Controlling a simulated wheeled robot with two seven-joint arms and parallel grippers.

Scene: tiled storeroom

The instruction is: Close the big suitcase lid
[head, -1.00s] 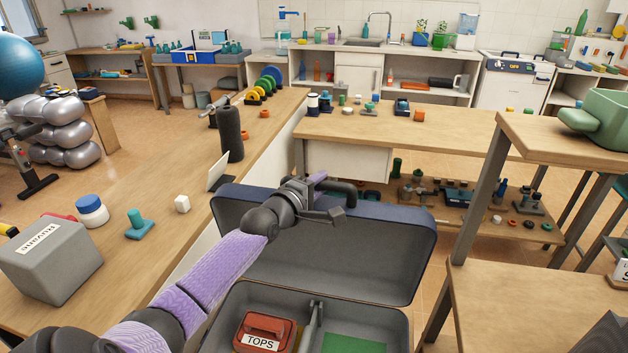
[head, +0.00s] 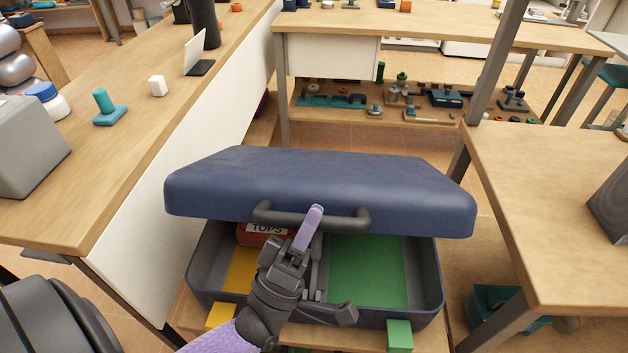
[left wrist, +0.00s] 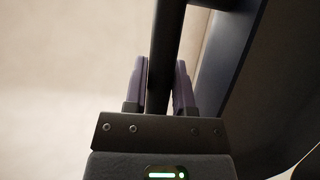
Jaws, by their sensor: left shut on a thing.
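The big suitcase lid (head: 320,180) is dark blue and half lowered, tilted over the dark grey suitcase base (head: 432,280) with its front edge still raised. A dark handle (head: 348,219) sits at the lid's front edge. My left gripper (head: 308,225) is shut on this handle. In the left wrist view, the handle bar (left wrist: 165,50) runs between the two fingers (left wrist: 158,88). In the base I see a red TOPS box (head: 262,235), partly hidden by the lid, and a green panel (head: 370,270). My right gripper is not in view.
A wooden counter (head: 120,170) runs along the left, with a grey box (head: 25,145) on it. A wooden table (head: 560,190) stands close on the right. A yellow tab (head: 221,315) and a green tab (head: 399,335) show at the suitcase's front.

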